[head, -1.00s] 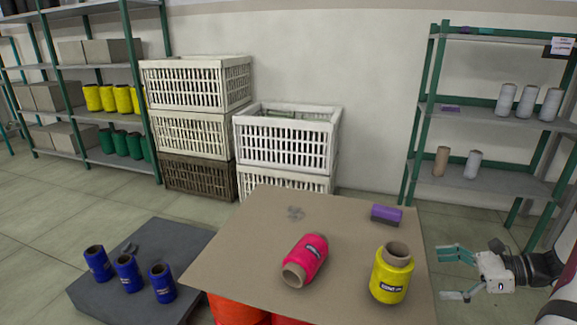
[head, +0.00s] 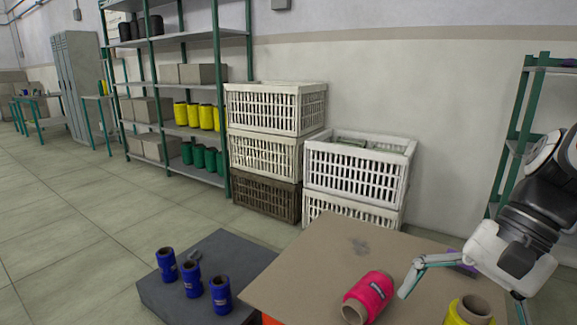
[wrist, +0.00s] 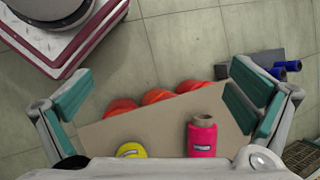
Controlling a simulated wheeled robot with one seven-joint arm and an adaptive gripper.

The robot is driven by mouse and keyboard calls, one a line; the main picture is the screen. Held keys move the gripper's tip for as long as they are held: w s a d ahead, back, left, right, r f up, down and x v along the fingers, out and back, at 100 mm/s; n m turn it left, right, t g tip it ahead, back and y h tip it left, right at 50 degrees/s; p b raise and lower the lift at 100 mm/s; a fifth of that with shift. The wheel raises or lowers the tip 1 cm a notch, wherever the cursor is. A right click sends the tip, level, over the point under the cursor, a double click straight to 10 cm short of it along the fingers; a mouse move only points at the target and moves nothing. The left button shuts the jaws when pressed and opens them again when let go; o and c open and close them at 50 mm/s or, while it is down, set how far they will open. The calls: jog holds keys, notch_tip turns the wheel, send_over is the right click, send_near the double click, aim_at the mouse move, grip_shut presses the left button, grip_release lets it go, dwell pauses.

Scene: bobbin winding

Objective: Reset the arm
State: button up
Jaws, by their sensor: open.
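My gripper (head: 462,283) is open and empty at the right of the head view, above the right part of the cardboard-topped table. In the wrist view its two teal-padded fingers (wrist: 158,98) stand wide apart with nothing between them. On the table (head: 300,270) a pink bobbin (head: 368,297) lies on its side in the head view. It also shows in the wrist view (wrist: 202,138). A yellow bobbin (head: 468,312) stands at the bottom edge, partly cut off. A purple item (head: 461,262) is mostly hidden behind my gripper.
Several blue bobbins (head: 192,279) stand on a low dark platform (head: 225,248) at left. White crates (head: 360,170) are stacked behind the table. Green-framed shelving (head: 180,85) holds boxes and yellow and green bobbins. Orange-red rounded things (wrist: 158,96) show beside the table. Floor at left is clear.

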jog(key=s+a+n+t+h, duration=0.25)
jog(key=s+n+h, duration=0.5)
jog(key=s, duration=0.65)
notch_tip(320, 180, up, 31)
jog(key=n+t+y+p, duration=0.1)
jog(key=t+p, duration=0.2)
jog(key=p, duration=2.5)
jog(key=shift+w+d+n+y+p, duration=0.15)
jog(key=shift+n+y+p, duration=0.2)
jog(key=shift+p, duration=0.05)
